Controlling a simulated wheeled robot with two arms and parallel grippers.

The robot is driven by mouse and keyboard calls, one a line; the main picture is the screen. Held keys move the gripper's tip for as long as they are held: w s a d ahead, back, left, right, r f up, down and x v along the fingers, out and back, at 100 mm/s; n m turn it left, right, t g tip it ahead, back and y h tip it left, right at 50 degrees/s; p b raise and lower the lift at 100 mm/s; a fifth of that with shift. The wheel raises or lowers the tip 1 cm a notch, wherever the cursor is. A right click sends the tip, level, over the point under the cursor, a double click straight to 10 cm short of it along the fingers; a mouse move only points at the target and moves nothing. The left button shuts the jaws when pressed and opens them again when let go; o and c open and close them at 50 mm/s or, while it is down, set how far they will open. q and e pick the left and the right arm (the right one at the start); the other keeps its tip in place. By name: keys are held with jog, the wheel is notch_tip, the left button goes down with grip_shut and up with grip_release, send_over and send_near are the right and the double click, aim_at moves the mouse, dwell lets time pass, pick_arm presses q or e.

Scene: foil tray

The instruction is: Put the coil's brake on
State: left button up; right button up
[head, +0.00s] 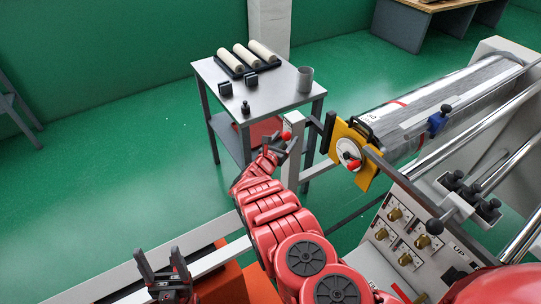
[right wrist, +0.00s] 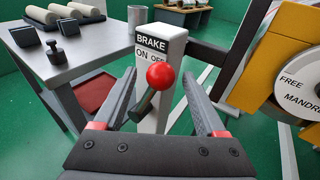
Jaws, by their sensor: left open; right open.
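The brake lever has a red ball (right wrist: 161,76) on a dark handle (right wrist: 146,105). It stands at a pale post (right wrist: 174,38) whose label reads BRAKE, with ON at left and OFF at right. In the right wrist view the lever's top leans to the right, towards the OFF side. My right gripper (head: 281,144) is open, with one finger on each side of the lever; the red ball also shows in the head view (head: 286,135). The foil-wrapped coil (head: 400,112) lies on the machine at right. My left gripper (head: 163,264) is open and empty at lower left.
A yellow plate with a disc marked FREE MANDREL (head: 348,153) is right of the post. A side table (head: 278,98) with rolls and a grey cup (head: 305,79) stands behind. A control panel (head: 400,232) lies at lower right. Green floor is clear at left.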

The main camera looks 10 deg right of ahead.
jog(key=v, duration=0.4)
jog(key=p+v, duration=0.6)
jog(key=v, duration=0.5)
jog(key=shift+s+a+p, duration=0.2)
jog(key=shift+s+p, duration=0.15)
